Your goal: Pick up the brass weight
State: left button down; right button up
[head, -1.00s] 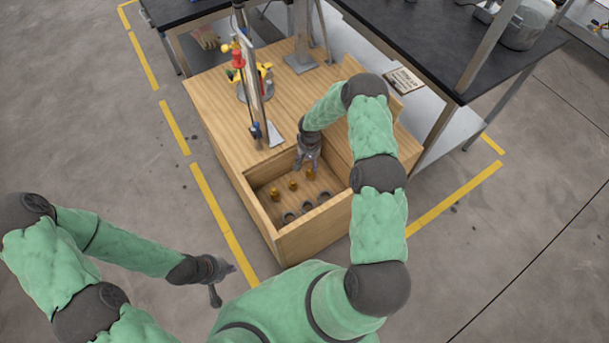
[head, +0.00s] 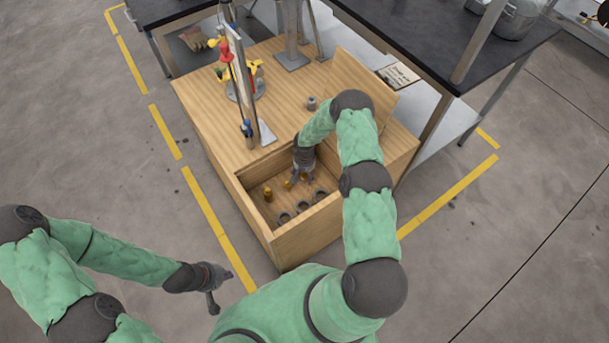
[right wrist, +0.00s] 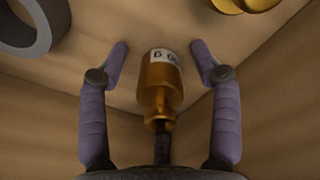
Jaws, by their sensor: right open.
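Brass weights stand in the open bin (head: 262,236) of the wooden box: one at left (head: 268,195), one in the middle (head: 287,184). My right gripper (head: 303,178) is low in the bin's far right corner. In the right wrist view its open fingers (right wrist: 160,60) are on either side of a brass weight (right wrist: 162,85) with a white label. The weight lies between them with gaps on both sides. Another brass weight (right wrist: 238,5) shows at the top right. My left gripper (head: 222,288) hangs over the floor, away from the box; its opening is unclear.
Grey rings (head: 302,206) lie in the bin's near part; one (right wrist: 30,25) shows in the wrist view. Bin walls are close around my right gripper. A metal post (head: 240,85) and a yellow and red item (head: 240,75) stand on the box top. Black-topped tables stand behind.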

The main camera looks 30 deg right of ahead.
jog(key=shift+r, duration=0.1)
grip_shut()
